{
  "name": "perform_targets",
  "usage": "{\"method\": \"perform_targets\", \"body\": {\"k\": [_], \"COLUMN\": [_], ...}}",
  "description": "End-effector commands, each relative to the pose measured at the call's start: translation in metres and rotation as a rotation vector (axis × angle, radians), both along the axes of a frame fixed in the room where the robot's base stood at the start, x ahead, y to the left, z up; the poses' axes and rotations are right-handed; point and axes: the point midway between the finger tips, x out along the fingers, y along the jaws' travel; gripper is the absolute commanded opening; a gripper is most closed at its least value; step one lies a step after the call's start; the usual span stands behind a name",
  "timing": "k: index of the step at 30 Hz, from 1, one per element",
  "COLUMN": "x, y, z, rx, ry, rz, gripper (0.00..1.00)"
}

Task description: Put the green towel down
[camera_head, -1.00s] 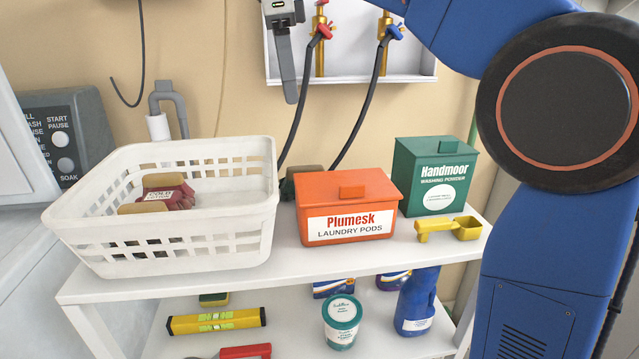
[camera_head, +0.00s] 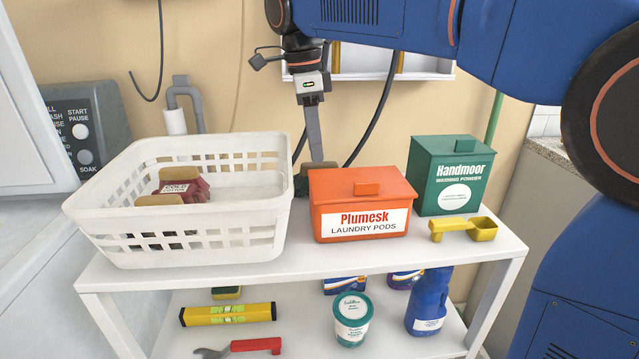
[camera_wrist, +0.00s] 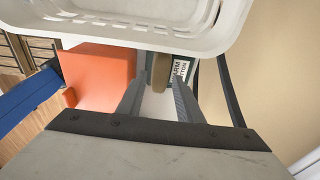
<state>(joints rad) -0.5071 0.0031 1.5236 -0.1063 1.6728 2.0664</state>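The green towel (camera_head: 303,184) lies on the upper shelf, in the gap between the white basket and the orange box. The box hides most of it. A brown end piece and a white label show in the wrist view, where the towel (camera_wrist: 181,70) lies past my fingertips. My gripper (camera_head: 318,160) points down behind the orange box, with its tips close to the towel's top. In the wrist view my gripper (camera_wrist: 161,88) has its two fingers apart, with the brown piece in line between them. I cannot tell whether they touch it.
The white basket (camera_head: 190,222) holds a red towel (camera_head: 184,187). The orange box (camera_head: 361,190) stands in front of my gripper. A green washing powder box (camera_head: 448,170) and yellow scoop (camera_head: 466,229) stand to the right. The wall is close behind.

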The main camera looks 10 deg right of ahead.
Motion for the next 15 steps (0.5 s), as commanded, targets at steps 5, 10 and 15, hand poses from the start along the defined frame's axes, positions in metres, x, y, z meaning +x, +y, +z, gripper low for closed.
{"method": "perform_targets", "body": {"k": [5, 10, 15], "x": [0.002, 0.002, 0.002], "y": [-0.006, -0.007, -0.008], "z": [-0.025, -0.040, -0.043], "rx": [-0.001, 0.000, 0.000], "ry": [0.001, 0.000, 0.000], "rz": [-0.001, 0.000, 0.000], "gripper": [0.33, 0.33, 0.33]}}
